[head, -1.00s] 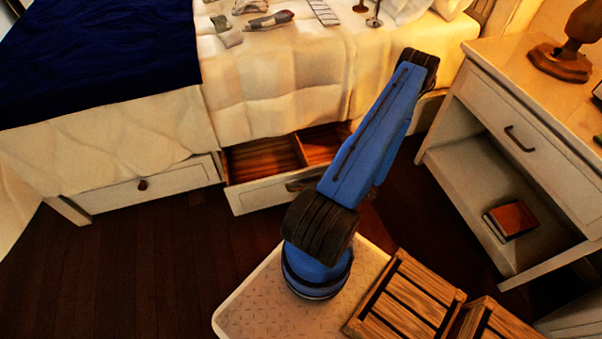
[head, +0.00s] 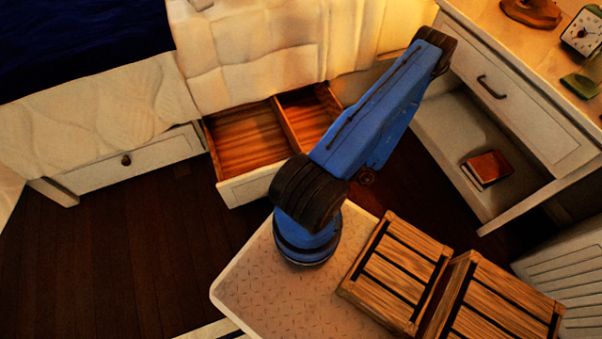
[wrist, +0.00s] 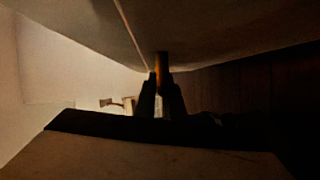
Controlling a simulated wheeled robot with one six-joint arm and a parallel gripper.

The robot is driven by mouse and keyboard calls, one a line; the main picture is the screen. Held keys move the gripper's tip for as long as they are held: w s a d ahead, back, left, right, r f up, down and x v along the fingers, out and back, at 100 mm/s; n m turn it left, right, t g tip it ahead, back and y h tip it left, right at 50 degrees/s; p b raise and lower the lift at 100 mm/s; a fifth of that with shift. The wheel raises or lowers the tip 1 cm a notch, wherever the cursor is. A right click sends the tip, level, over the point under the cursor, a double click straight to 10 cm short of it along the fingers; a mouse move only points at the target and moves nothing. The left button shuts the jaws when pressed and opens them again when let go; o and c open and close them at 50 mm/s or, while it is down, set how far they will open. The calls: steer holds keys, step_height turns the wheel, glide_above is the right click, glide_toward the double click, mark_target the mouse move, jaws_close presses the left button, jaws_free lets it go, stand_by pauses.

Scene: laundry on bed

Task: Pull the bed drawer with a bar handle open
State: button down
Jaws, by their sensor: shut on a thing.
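The bed drawer (head: 247,189) with the bar handle stands well out from under the bed in the head view, its wooden inside and a divider showing. Its bar handle and my gripper are hidden behind my blue arm there. In the dark wrist view my gripper (wrist: 161,88) has its two dark fingers close together under a large pale surface, shut on the bar handle. The handle's outline is hard to make out between the fingertips.
A shut drawer with a round knob (head: 126,160) is to the left. A nightstand (head: 535,126) with a shelf and a red-brown book (head: 487,168) stands to the right. Wooden crates (head: 398,272) lie on my base. Dark floor is clear at the left.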

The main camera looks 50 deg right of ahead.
steer(key=c, duration=1.8)
jaws_free()
steer(key=shift+s, duration=0.15)
steer(key=shift+c, duration=0.2)
steer(key=shift+s, duration=0.1)
steer(key=shift+s+d, duration=0.1)
steer(key=v, duration=1.7)
steer(key=shift+d, duration=0.2)
